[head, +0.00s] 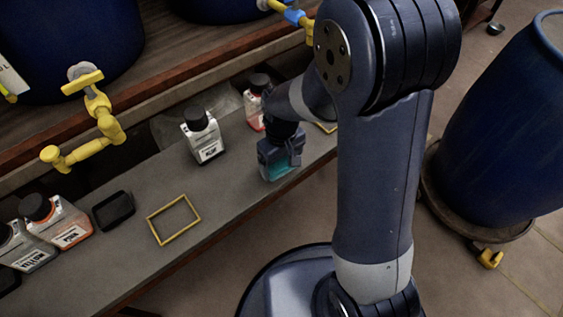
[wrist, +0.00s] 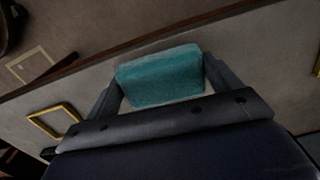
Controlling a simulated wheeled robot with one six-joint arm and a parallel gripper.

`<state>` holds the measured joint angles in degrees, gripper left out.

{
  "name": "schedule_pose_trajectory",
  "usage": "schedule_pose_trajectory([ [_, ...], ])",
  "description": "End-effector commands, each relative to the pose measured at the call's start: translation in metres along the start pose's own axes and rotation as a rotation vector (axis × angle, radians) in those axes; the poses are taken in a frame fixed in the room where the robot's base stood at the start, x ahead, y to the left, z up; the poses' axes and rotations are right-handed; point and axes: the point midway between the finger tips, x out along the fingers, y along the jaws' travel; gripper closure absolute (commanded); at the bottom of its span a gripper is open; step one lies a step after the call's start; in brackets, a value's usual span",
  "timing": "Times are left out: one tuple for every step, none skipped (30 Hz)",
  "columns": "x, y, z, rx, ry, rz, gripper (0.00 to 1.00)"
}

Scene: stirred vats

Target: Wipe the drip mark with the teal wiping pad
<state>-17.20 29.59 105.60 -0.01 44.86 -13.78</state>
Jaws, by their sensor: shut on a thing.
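The teal wiping pad (head: 281,171) is between the fingers of my gripper (head: 279,158), over the front part of the grey bench (head: 228,190). In the wrist view the pad (wrist: 160,76) shows as a teal block, with one finger of my gripper (wrist: 162,82) on each side of it. The gripper is shut on it. I cannot tell whether the pad touches the bench top. I cannot make out a drip mark in either view; the pad, gripper and arm hide part of the bench.
A yellow frame (head: 173,219) lies flat on the bench, beside a dark tray (head: 113,210). A white bottle (head: 203,136) and a red-marked bottle (head: 254,108) stand behind the gripper. More bottles (head: 60,222) stand at left. A yellow tap (head: 98,125) overhangs the bench. A blue barrel (head: 505,125) stands right.

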Motion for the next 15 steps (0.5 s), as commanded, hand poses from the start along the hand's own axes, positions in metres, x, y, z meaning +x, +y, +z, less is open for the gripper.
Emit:
schedule_pose_trajectory([
  [-0.009,0.0,0.0,0.001,0.001,0.0,0.33],
  [-0.012,0.001,-0.001,0.001,0.001,0.0,0.33],
  [-0.016,0.001,-0.001,0.001,0.001,0.0,0.33],
  [-0.019,0.001,-0.001,0.002,0.001,0.0,0.33],
  [-0.021,0.001,-0.001,0.002,0.001,0.0,0.33],
  [-0.025,0.001,-0.001,0.002,0.001,0.0,0.33],
  [-0.028,0.001,-0.001,0.002,0.001,0.0,0.33],
  [-0.03,0.001,-0.002,0.003,0.001,0.0,0.33],
  [-0.034,0.002,-0.002,0.003,0.001,0.0,0.33],
  [-0.037,0.002,-0.002,0.003,0.001,0.0,0.33],
  [-0.039,0.002,-0.002,0.004,0.001,0.0,0.33],
  [-0.042,0.002,-0.002,0.004,0.001,0.0,0.33],
  [-0.043,0.002,-0.002,0.004,0.001,0.0,0.33],
  [-0.044,0.002,-0.002,0.004,0.001,0.0,0.33],
  [-0.045,0.002,-0.002,0.004,0.001,0.0,0.33],
])
